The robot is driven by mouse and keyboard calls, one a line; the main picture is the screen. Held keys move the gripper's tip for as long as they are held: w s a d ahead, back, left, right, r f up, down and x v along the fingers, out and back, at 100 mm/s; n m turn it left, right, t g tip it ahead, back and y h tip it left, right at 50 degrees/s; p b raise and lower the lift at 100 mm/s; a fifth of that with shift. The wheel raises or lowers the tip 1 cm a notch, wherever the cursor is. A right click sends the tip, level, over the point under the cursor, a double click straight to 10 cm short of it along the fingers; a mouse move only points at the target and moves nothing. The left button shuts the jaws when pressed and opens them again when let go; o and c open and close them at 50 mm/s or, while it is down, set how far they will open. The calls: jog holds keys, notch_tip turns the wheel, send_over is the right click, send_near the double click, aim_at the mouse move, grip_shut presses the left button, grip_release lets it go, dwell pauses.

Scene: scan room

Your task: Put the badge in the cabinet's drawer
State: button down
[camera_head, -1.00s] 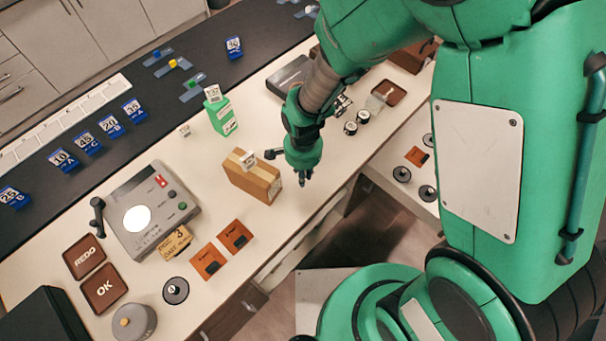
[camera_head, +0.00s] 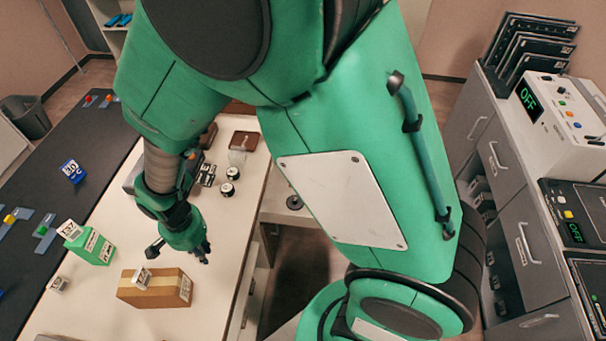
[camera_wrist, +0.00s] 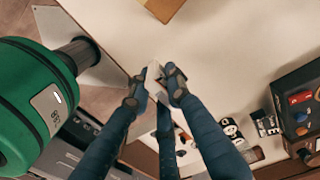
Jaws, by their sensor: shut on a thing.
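My gripper (camera_head: 205,255) hangs at the front edge of the white table, beside a cardboard box. In the wrist view its fingers (camera_wrist: 155,80) are closed around a small pale thing (camera_wrist: 153,71), probably the badge; the fingers hide most of it. Grey cabinets (camera_head: 478,122) with bar handles stand at the right in the head view. One drawer front (camera_head: 527,243) has a curved handle. I cannot tell which drawer is meant, nor whether one is open.
The cardboard box (camera_head: 130,298) and a green box (camera_head: 92,246) stand on the white table (camera_head: 85,325). Floor shows between table and cabinets.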

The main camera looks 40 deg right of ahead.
jog(key=shift+w+r, duration=0.1)
jog(key=shift+r, duration=0.4)
jog(key=w+d+n+b, duration=0.1)
jog(key=w+d+n, duration=0.1)
jog(key=w+d, duration=1.6)
jog(key=w+d+n, duration=0.1)
jog(key=w+d, duration=0.3)
jog(key=d, duration=0.3)
jog(key=w+d+n+b, duration=0.1)
jog(key=w+d, duration=0.3)
jog(key=d, duration=0.4)
jog(key=w+d+n, duration=0.1)
jog(key=w+d, duration=0.3)
jog(key=d, duration=0.3)
jog(key=s+d+n+b, duration=0.1)
jog(key=s+d+n, duration=0.15)
jog(key=d, duration=1.75)
jog(key=s+d+n, duration=0.1)
jog(key=s+d, duration=0.3)
jog(key=d, duration=1.5)
notch_tip(320, 180, down, 20)
jog(key=shift+d+r, duration=0.15)
jog(key=shift+r, duration=0.1)
